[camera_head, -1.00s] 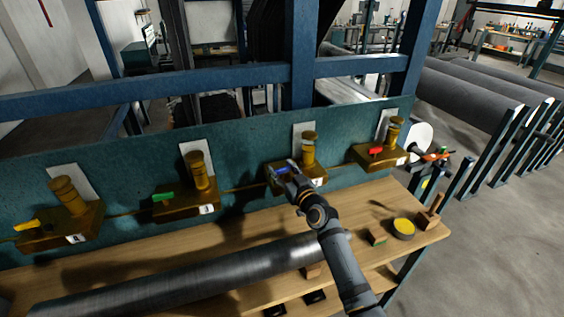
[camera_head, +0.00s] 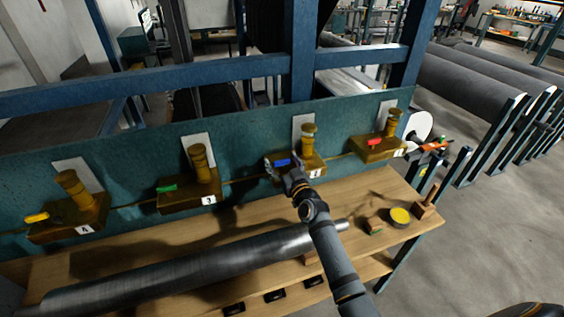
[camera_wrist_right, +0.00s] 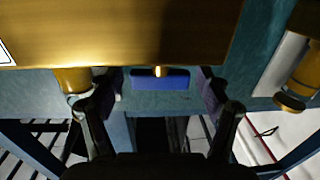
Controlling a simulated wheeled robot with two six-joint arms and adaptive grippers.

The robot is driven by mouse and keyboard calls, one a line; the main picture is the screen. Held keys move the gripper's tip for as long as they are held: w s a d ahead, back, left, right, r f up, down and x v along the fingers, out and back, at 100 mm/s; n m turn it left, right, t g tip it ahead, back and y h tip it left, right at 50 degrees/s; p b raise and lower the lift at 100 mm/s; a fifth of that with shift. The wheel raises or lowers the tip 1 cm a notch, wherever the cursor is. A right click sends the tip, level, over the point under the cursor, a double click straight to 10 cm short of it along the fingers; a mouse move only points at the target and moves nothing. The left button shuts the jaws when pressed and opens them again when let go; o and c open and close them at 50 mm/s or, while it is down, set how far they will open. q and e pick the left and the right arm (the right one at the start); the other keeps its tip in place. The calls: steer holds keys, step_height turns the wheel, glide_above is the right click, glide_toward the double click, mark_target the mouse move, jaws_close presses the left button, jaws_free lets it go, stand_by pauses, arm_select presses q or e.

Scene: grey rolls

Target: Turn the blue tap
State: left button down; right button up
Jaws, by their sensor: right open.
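The blue tap has a blue bar handle (camera_head: 283,162) on the front of its brass body (camera_head: 312,160), third from the left on the teal panel. My right gripper (camera_head: 289,178) is at this handle, just in front of it. In the right wrist view the blue handle (camera_wrist_right: 160,80) lies level between the two open fingers (camera_wrist_right: 160,92), with a visible gap on each side. The fingers do not appear to touch it. My left gripper is not in view.
Other brass taps have yellow (camera_head: 37,217), green (camera_head: 168,188) and red (camera_head: 374,142) handles. A long grey roll (camera_head: 180,270) lies on the wooden bench (camera_head: 240,220) below. A yellow-topped round object (camera_head: 400,216) and small wooden blocks sit at the bench's right end.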

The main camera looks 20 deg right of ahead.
steer(key=s+d, duration=0.1)
steer(key=s, duration=1.1)
steer(key=shift+f, duration=0.1)
